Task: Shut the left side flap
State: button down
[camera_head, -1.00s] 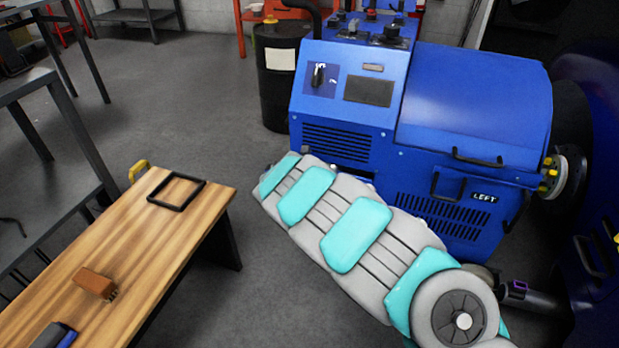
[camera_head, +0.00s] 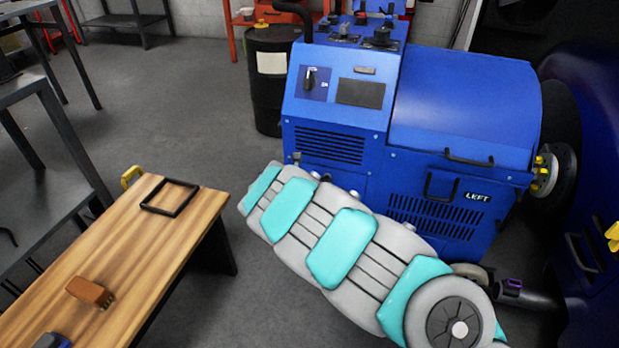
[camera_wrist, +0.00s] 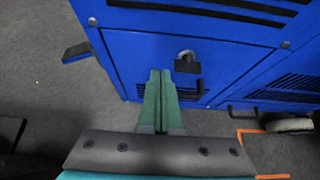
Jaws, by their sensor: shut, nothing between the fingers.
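The blue machine (camera_head: 450,110) stands ahead. A vented side panel marked LEFT (camera_head: 477,197) with a black handle (camera_head: 441,187) is at its lower right. I cannot tell whether this panel stands ajar. My grey and teal arm reaches in front of the machine and hides its lower front. My gripper (camera_wrist: 160,72) is hidden in the head view. In the wrist view its green fingers are shut and empty, close before a blue panel (camera_wrist: 130,50) with a black latch (camera_wrist: 187,62); contact is unclear. A vented panel (camera_wrist: 288,90) is to the right.
A black drum (camera_head: 268,80) stands behind, beside the machine. A dark blue machine (camera_head: 590,200) closes the right side. Grey floor is open between bench and drum.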

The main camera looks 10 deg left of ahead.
jog(key=s+r, duration=0.4)
jog(key=r, duration=0.6)
jog(key=s+d+r+m+g+h, duration=0.15)
jog(key=d+r+m, duration=0.35)
jog(key=d, duration=0.6)
jog(key=d+r+m+h, duration=0.3)
jog(key=d+r+m, duration=0.2)
jog(key=d, duration=0.6)
jog(key=s+d+r+m+g+h, duration=0.2)
jog(key=s+d+m+g, duration=0.2)
jog(key=s+d+m, duration=0.75)
jog(key=s+d+m+g+y, duration=0.2)
jog(key=s+d+m+g, duration=0.35)
jog(key=s, duration=1.05)
jog(key=s+a+f+m+y, duration=0.1)
jog(key=s+m, duration=0.1)
jog(key=s, duration=0.4)
jog(key=s+a+f+m+g+y, duration=0.1)
jog(key=s+a+m+y, duration=0.1)
jog(key=s, duration=0.5)
jog(key=s+a+f+m+g+y, duration=0.1)
jog(key=s+a+m+y, duration=0.1)
jog(key=s+m, duration=0.2)
jog(key=s, duration=0.3)
jog(key=shift+a+f+p, duration=0.2)
jog(key=shift+f+p, duration=0.05)
jog(key=shift+p, duration=0.15)
